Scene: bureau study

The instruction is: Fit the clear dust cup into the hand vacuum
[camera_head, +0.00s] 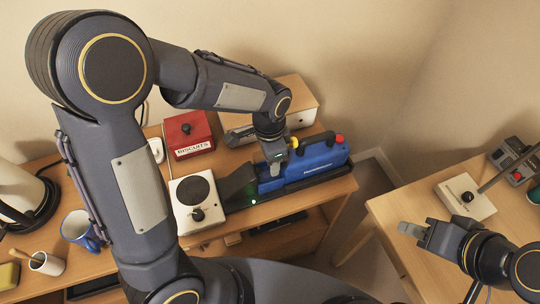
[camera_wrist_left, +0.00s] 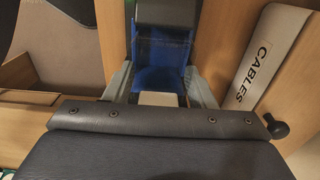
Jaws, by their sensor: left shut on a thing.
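The blue hand vacuum (camera_head: 322,162) lies lengthwise on the dark stand near the desk's right end, its dark nozzle (camera_head: 238,187) pointing left. My left gripper (camera_head: 280,164) reaches down at the vacuum's front part and is shut on what looks like the clear dust cup. In the left wrist view the smoky see-through cup (camera_wrist_left: 165,46) sits between the fingers of the left gripper (camera_wrist_left: 160,86), with blue vacuum body showing around it. How far the cup is seated is hidden. My right gripper (camera_head: 424,232) is empty above the right table; its finger gap is unclear.
A white box with a round dark plate (camera_head: 198,200) stands close left of the nozzle. A red biscuits tin (camera_head: 188,133) and a wooden box (camera_head: 295,97) stand behind. A blue-and-white mug (camera_head: 78,228) stands left.

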